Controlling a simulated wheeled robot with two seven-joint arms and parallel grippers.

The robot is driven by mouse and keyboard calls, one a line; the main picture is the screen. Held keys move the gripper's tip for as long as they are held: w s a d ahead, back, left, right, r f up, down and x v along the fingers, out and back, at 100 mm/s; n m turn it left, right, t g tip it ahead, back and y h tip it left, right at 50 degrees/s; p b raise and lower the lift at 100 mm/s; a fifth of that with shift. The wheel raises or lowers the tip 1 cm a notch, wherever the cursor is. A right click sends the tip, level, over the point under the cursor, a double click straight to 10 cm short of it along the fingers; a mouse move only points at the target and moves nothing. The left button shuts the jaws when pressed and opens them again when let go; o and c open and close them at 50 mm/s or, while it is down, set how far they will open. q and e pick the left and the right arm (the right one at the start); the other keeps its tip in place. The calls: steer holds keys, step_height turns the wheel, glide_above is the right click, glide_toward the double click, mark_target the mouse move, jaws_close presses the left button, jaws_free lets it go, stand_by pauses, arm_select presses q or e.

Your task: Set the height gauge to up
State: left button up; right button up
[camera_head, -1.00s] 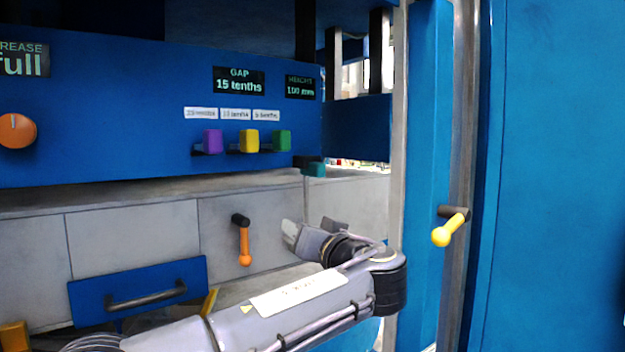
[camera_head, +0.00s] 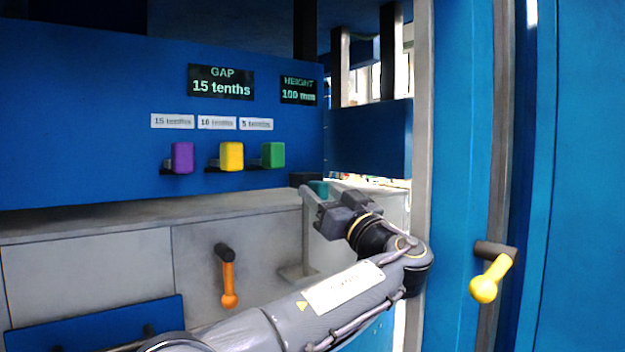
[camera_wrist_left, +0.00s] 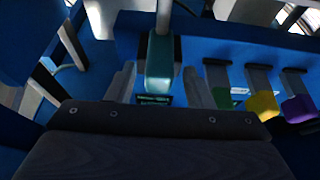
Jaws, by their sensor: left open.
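A teal handle (camera_head: 318,187) sticks out at the lower right corner of the blue panel, below the height display (camera_head: 298,91), which reads 100 mm. My left gripper (camera_head: 322,197) is at the teal handle, its arm reaching in from below. In the left wrist view, the teal handle (camera_wrist_left: 159,62) lies between the two spread fingers of my left gripper (camera_wrist_left: 160,86). Gaps show on both sides of the handle, so the fingers are open around it and not closed on it. My right gripper is out of view.
Purple (camera_head: 182,157), yellow (camera_head: 231,156) and green (camera_head: 273,155) knobs stand left of the teal handle, under a gap display (camera_head: 221,82). An orange lever (camera_head: 229,282) hangs below. A grey post (camera_head: 424,120) and a yellow lever (camera_head: 488,281) stand at the right.

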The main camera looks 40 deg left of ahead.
mark_target(307, 180)
arm_select(q)
steer(key=shift+p+x, duration=0.55)
steer(key=shift+x, duration=1.6)
steer(key=shift+f, duration=0.1)
jaws_close()
